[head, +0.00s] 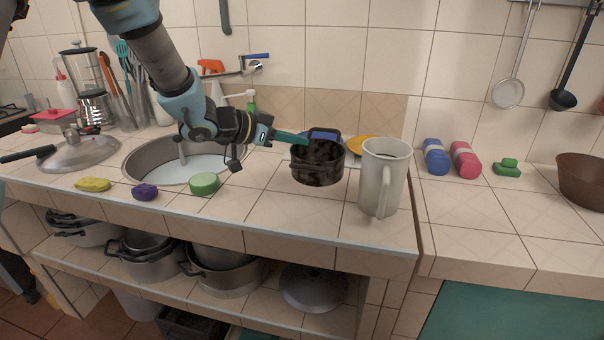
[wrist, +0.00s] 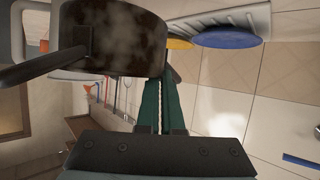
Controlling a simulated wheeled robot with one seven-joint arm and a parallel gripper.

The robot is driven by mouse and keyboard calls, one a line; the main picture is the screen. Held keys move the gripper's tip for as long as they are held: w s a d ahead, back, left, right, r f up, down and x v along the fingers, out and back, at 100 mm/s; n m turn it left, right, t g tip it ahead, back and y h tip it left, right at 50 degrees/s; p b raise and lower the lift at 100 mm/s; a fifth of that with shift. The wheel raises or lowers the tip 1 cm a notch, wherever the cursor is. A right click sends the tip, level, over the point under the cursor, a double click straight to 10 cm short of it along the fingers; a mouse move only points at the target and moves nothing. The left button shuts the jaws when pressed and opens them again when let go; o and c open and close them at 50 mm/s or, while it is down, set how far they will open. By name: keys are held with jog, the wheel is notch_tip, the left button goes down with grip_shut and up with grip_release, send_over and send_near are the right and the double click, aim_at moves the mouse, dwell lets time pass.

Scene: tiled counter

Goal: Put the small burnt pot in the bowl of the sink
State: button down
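The small burnt pot (head: 318,168) is dark with scorched patches and looks upright at the counter, right of the sink and left of a white jug. A handle loop shows at its back. My gripper (head: 298,138) reaches in from the left, with its green fingertips at the pot's upper left edge. In the wrist view the pot (wrist: 115,40) fills the upper left, and my gripper (wrist: 160,85) has its fingers nearly together at the pot's edge; the very tips are partly hidden. The round steel sink bowl (head: 133,163) lies left of the pot, below my arm.
The white jug (head: 383,180) stands close right of the pot. Blue and yellow plates (head: 362,146) are behind it. A green sponge (head: 204,184), a purple one (head: 144,192) and a yellow one (head: 92,184) lie before the sink. A faucet (head: 245,66) is above it.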

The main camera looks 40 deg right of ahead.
jog(key=shift+f+p, duration=0.35)
jog(key=shift+f, duration=2.65)
jog(key=shift+f, duration=0.15)
jog(key=c, duration=1.1)
grip_release()
jog(key=shift+a+r, duration=0.15)
jog(key=shift+r, duration=0.05)
jog(key=b+v, duration=0.2)
jog(key=v, duration=0.9)
jog(key=shift+w+a+r, duration=0.1)
jog(key=shift+a+r, duration=0.1)
jog(key=shift+a, duration=0.15)
